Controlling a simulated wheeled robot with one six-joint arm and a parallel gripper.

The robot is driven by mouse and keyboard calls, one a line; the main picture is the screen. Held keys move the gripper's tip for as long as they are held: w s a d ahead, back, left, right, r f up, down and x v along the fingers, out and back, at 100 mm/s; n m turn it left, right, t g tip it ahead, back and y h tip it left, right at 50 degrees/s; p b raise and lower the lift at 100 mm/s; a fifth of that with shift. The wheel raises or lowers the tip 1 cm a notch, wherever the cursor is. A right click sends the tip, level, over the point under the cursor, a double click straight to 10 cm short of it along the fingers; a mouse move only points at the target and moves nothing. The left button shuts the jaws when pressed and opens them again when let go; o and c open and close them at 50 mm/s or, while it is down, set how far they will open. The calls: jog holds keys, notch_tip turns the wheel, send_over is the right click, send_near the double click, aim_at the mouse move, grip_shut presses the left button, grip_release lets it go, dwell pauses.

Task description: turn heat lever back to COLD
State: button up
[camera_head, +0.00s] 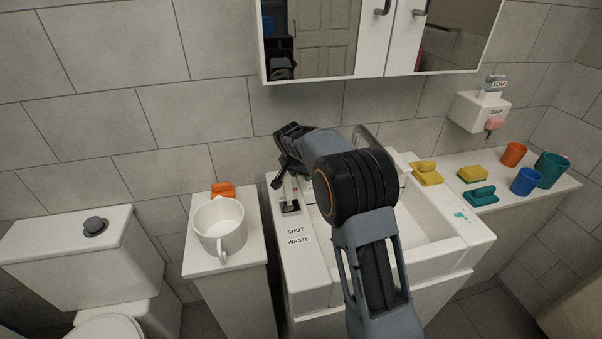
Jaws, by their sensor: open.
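My gripper (281,172) is open over the back left corner of the white sink (312,275), pointing down and left. A small pale upright lever (289,188) stands in a dark slot just below and beside the fingers; I cannot tell whether they touch it. Labels reading SHUT and WASTE are in front of that slot. I cannot make out a heat lever or a COLD mark; my arm covers the middle of the sink's back. Part of the grey tap (368,137) shows behind my arm.
A white mug (219,229) and an orange item (223,190) stand on the left cabinet. The right counter holds yellow and teal items, an orange cup (513,154), a blue cup (526,181) and a teal cup (551,169). A mirrored cabinet (395,40) hangs above.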

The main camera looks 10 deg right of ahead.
grip_shut()
dwell(0.4)
